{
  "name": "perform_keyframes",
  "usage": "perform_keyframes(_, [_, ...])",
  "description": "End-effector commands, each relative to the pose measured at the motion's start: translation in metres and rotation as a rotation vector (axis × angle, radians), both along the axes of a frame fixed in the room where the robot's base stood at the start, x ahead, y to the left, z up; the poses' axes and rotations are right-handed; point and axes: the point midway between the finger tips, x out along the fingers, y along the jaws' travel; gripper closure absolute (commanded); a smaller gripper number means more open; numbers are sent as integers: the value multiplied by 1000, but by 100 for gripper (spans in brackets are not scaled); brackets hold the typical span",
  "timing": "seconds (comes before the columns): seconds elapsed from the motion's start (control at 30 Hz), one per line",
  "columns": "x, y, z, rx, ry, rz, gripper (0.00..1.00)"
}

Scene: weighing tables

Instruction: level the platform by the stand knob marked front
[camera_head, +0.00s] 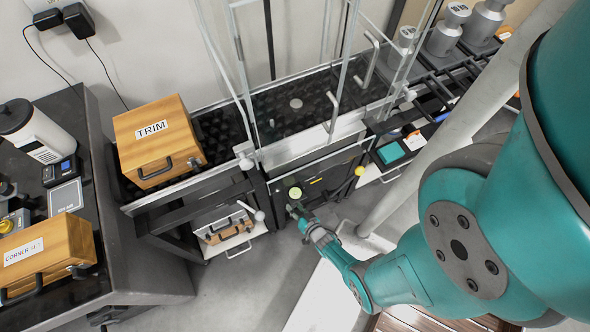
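The weighing stand is a dark frame with a black platform (296,103) behind clear panels. A round pale yellow-green knob (295,192) sits on its front side. A smaller yellow knob (359,170) is further right, and a white ball on a lever (259,215) is to the left. I cannot read a "front" mark on any of them. My gripper (298,212) is just below the pale knob in the picture, close to it. Contact cannot be told. The fingers are small and partly hidden, so their opening is unclear.
A wooden box marked TRIM (157,140) stands on the left rail. Another wooden box (45,255) is on the dark left table (135,270). Metal weights (447,30) stand at the upper right. A pale post (410,175) runs close beside my arm.

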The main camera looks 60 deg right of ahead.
Motion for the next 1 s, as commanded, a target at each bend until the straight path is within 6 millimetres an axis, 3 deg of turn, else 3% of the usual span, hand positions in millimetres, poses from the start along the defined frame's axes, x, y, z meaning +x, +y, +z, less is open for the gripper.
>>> perform_keyframes(0.8, [1,-2,0,92,-64,-2,98])
perform_keyframes(0.83, [1,-2,0,91,-64,-1,59])
perform_keyframes(0.9, [1,-2,0,91,-64,-1,41])
perform_keyframes(1.0, [0,-1,0,92,-63,-1,39])
